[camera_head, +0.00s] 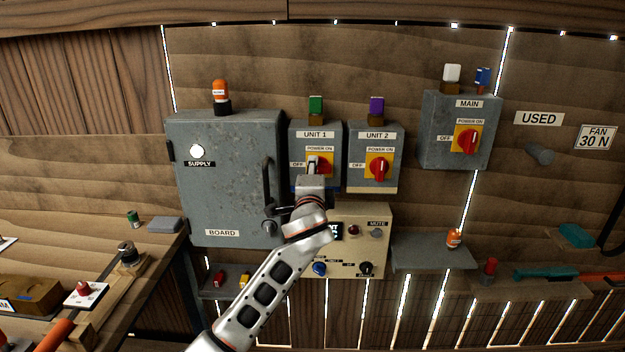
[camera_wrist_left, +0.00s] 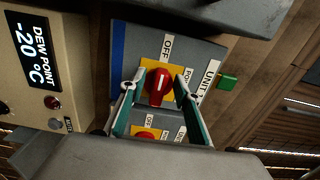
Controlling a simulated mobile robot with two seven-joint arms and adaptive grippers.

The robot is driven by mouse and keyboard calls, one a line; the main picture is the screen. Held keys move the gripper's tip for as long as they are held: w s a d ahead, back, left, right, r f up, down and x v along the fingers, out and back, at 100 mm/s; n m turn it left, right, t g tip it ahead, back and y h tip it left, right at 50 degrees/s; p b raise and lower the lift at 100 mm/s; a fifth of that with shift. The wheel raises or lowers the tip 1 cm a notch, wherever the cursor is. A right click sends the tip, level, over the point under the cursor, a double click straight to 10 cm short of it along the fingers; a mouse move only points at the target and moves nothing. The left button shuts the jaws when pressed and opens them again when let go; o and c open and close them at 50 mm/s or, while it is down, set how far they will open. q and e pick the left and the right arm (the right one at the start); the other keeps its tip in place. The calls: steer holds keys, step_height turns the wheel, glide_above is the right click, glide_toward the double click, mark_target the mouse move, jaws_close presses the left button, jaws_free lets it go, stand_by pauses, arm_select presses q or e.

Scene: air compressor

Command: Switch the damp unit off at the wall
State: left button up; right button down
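The grey UNIT 1 box (camera_head: 301,142) and UNIT 2 box (camera_head: 362,143) hang side by side on the wall. Each has a red rotary knob on a yellow plate, marked OFF at left and POWER ON above. The UNIT 2 knob (camera_head: 379,169) stands upright towards POWER ON. My left gripper (camera_head: 314,165) is at the UNIT 1 knob (camera_head: 325,168) and partly hides it. In the left wrist view its open fingers (camera_wrist_left: 162,92) stand either side of that knob (camera_wrist_left: 158,84), with gaps visible. A pale mark shows on the knob; its exact setting is hard to tell.
A beige panel below has a display (camera_wrist_left: 32,52) reading DEW POINT -20 °C. The SUPPLY board cabinet (camera_head: 225,190) with its handle is close at left. The MAIN box (camera_head: 434,130) hangs at right. A grey shelf (camera_head: 430,255) is lower right; a workbench is at left.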

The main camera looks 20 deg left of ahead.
arm_select(q)
steer(key=v, duration=1.1)
steer(key=shift+s, duration=0.35)
steer(key=shift+d, duration=0.15)
steer(key=s+d+f+n+g+h, duration=0.15)
steer(key=s+f, duration=0.25)
steer(key=f, duration=0.9)
steer(key=s+f+n+g+h, duration=0.1)
steer(key=s+f+g+h, duration=0.2)
steer(key=f, duration=1)
steer(key=s+a+f+n+g+h, duration=0.1)
steer(key=s+f+n, duration=0.3)
steer(key=s+f, duration=0.5)
steer(key=s+a+f+n+g+h, duration=0.1)
steer(key=s+f+n, duration=0.3)
steer(key=s+f, duration=0.6)
steer(key=s, duration=0.5)
steer(key=shift+h, duration=0.35)
